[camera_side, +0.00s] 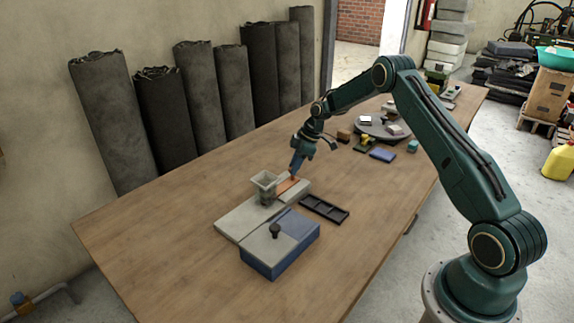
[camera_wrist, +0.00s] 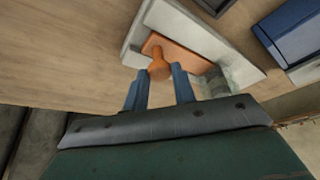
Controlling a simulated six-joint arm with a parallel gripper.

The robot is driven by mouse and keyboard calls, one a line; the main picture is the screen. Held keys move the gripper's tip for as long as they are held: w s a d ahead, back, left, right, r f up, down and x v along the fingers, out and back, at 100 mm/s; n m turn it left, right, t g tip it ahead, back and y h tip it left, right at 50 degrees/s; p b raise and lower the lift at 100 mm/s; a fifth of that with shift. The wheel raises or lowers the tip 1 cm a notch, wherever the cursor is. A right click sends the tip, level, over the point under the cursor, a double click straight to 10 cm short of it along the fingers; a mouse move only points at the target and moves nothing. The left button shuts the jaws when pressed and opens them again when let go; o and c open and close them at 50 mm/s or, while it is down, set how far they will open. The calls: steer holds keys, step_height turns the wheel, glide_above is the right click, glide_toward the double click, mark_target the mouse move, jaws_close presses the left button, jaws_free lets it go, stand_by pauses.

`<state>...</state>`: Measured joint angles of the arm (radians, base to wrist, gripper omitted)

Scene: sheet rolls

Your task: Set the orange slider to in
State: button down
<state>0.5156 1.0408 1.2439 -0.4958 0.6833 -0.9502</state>
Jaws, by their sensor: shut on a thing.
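The orange slider (camera_side: 287,185) is a flat orange plate on a pale grey block (camera_side: 238,218). In the wrist view the slider plate (camera_wrist: 186,55) lies in the block (camera_wrist: 150,17), with a round orange knob (camera_wrist: 158,67) standing up near one end. My gripper (camera_side: 294,176) is down at the slider. In the wrist view its blue fingers (camera_wrist: 158,75) are on either side of the knob, shut on it. The side view shows the knob mostly hidden by the fingers.
A blue box (camera_side: 279,252) with a dark knob sits in front. A black divided tray (camera_side: 324,208) lies to the right. A round grey platform (camera_side: 386,129) with small items is farther back. The table's left side is clear.

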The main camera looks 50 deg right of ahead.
glide_above(282, 189)
steer(key=shift+a, duration=0.2)
steer(key=c, duration=1.1)
jaws_free()
steer(key=shift+c, duration=0.2)
steer(key=shift+d, duration=0.1)
